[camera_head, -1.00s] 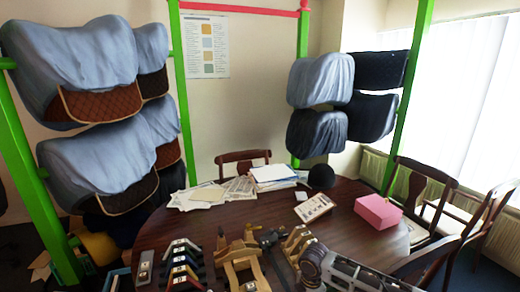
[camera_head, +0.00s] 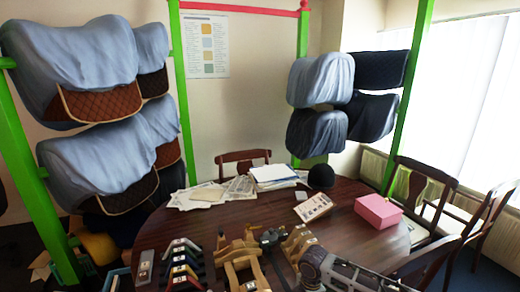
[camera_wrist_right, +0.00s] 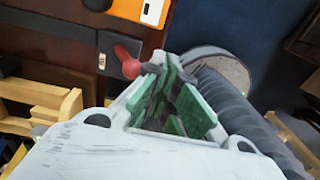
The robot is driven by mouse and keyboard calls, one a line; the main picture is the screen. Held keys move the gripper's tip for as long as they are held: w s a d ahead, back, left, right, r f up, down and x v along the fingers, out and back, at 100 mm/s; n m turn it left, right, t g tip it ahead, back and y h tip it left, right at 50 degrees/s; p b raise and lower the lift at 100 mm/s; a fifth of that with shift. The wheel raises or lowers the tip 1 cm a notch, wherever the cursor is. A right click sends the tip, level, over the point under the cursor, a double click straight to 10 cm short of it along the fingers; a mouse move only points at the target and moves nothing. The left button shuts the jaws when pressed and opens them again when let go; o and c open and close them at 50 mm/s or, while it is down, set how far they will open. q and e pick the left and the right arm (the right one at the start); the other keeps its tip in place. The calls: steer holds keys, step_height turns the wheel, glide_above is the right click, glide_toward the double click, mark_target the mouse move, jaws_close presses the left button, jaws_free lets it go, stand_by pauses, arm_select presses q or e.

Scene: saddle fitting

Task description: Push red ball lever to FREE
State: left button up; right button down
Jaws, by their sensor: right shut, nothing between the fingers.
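In the head view my right arm (camera_head: 345,275) comes in from the lower right over the table's near edge. The lever cannot be made out there. No FREE mark is readable. My left gripper is not in view.
On the table (camera_head: 340,225) stand wooden saddle-tree frames (camera_head: 240,265) and a row of small coloured racks (camera_head: 182,265). Papers (camera_head: 215,194), a black cap (camera_head: 321,177) and a pink box (camera_head: 378,211) lie farther back. A grey disc (camera_wrist_right: 222,68) is beside the gripper in the wrist view.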

steer(key=shift+f, duration=0.55)
stand_by(0.4)
steer(key=shift+w+a+b, duration=0.25)
steer(key=shift+w+b, duration=0.05)
steer(key=shift+w, duration=0.45)
steer(key=shift+w+a+b, duration=0.25)
steer(key=shift+w+a, duration=0.05)
steer(key=shift+w, duration=0.4)
steer(key=shift+w+a+b, duration=0.25)
steer(key=shift+w+b, duration=0.05)
steer(key=shift+w, duration=0.45)
stand_by(0.8)
steer(key=shift+s+d+p, duration=0.2)
steer(key=shift+s+p, duration=0.4)
steer(key=shift+p, duration=0.25)
steer(key=shift+r, duration=0.15)
stand_by(0.4)
steer(key=shift+r+p, duration=3.4)
steer(key=shift+p, duration=0.3)
